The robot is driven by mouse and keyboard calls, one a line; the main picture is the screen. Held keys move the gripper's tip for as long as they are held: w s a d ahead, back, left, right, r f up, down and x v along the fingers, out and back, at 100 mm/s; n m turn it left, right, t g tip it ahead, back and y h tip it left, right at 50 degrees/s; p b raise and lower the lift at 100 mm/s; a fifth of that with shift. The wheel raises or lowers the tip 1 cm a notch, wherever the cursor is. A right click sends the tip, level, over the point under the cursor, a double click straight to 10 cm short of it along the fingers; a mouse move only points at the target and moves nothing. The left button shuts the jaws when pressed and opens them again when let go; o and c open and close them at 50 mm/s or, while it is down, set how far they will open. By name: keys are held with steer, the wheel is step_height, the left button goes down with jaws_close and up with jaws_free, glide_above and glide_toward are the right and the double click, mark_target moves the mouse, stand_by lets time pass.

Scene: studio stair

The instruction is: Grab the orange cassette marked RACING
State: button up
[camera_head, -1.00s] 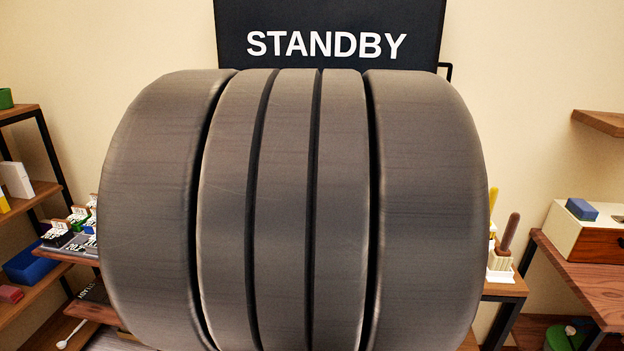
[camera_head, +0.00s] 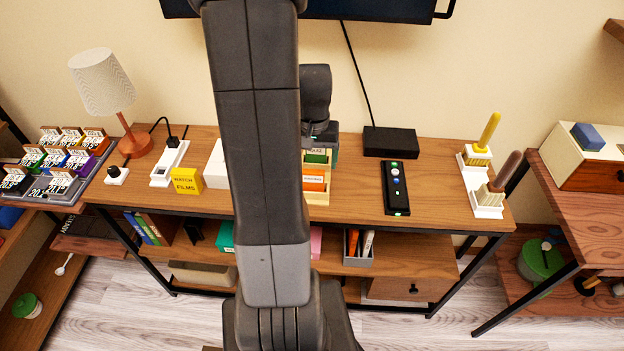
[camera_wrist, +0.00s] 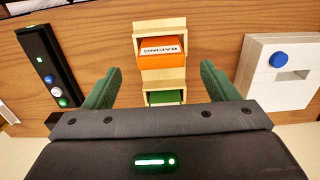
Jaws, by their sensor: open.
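The orange cassette (camera_wrist: 160,51) marked RACING lies in a slot of a light wooden rack in the wrist view. In the head view the orange cassette (camera_head: 314,183) shows in the rack's lower slot, partly beside my arm. A green cassette (camera_wrist: 165,97) sits in the neighbouring slot of the rack (camera_wrist: 148,25). My gripper (camera_wrist: 161,78) is open, with its green fingers on either side of the rack in the picture. The orange cassette appears just beyond the fingertips, and nothing is held. In the head view my arm hides part of the rack.
A black remote (camera_head: 396,188) with buttons lies right of the rack. A black box (camera_head: 390,142) stands behind it. A yellow WATCH FILMS block (camera_head: 187,181) is on the left, and a white box with a blue button (camera_wrist: 278,62) shows in the wrist view.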

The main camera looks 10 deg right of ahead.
mark_target(313, 171)
steer(key=shift+d+f, duration=0.2)
steer(key=shift+f, duration=0.9)
steer(key=shift+w+a+f+p, duration=0.1)
steer(key=shift+f+p, duration=0.1)
steer(key=shift+f, duration=1.1)
steer(key=shift+w+a+f+p, duration=0.1)
steer(key=shift+f+p, duration=0.1)
steer(key=shift+f, duration=1.05)
steer(key=c, duration=1.1)
